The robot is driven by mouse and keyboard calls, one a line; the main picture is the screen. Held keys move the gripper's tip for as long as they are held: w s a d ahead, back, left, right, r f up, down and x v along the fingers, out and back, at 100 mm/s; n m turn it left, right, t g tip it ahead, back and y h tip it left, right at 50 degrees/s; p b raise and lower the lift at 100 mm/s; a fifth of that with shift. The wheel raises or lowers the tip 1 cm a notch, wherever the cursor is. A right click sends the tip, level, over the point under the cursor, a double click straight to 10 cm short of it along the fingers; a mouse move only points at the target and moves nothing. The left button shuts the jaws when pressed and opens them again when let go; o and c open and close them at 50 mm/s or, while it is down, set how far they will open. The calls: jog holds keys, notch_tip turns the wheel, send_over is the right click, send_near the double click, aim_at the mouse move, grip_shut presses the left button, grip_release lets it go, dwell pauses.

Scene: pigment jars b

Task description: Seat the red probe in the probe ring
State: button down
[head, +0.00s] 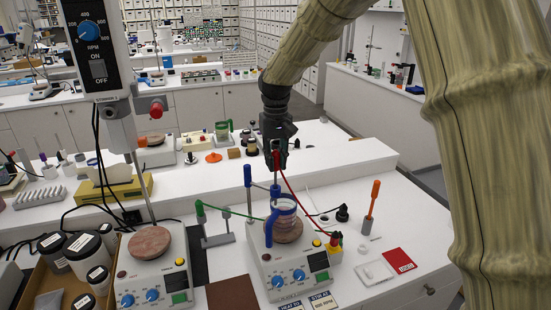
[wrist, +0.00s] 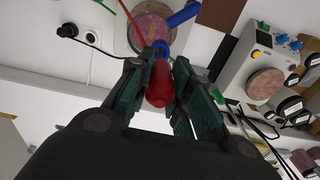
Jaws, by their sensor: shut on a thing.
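My gripper (head: 276,150) points down above the front stirring hotplate (head: 290,262) and is shut on the red probe (head: 277,160). In the wrist view the red probe (wrist: 159,84) lies between the two fingers of my gripper (wrist: 161,65). A red cable (head: 294,196) runs from the probe down to the right. The blue probe ring (head: 275,189) sits on a blue arm from a post, over a glass beaker (head: 285,222) on the hotplate. In the wrist view the blue ring (wrist: 160,47) shows just past the probe's end; I cannot tell whether they touch.
A second hotplate with a brown disc (head: 150,241) stands to the left, beside several jars (head: 84,253). A raised white ledge (head: 335,155) runs behind.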

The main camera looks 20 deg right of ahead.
aim_at(276, 170)
jog(key=shift+f+b, duration=0.9)
jog(key=shift+f, duration=2.2)
jog(key=c, duration=1.2)
grip_release()
jog(key=shift+r, duration=0.1)
notch_tip(276, 170, up, 12)
jog(key=shift+f, duration=0.1)
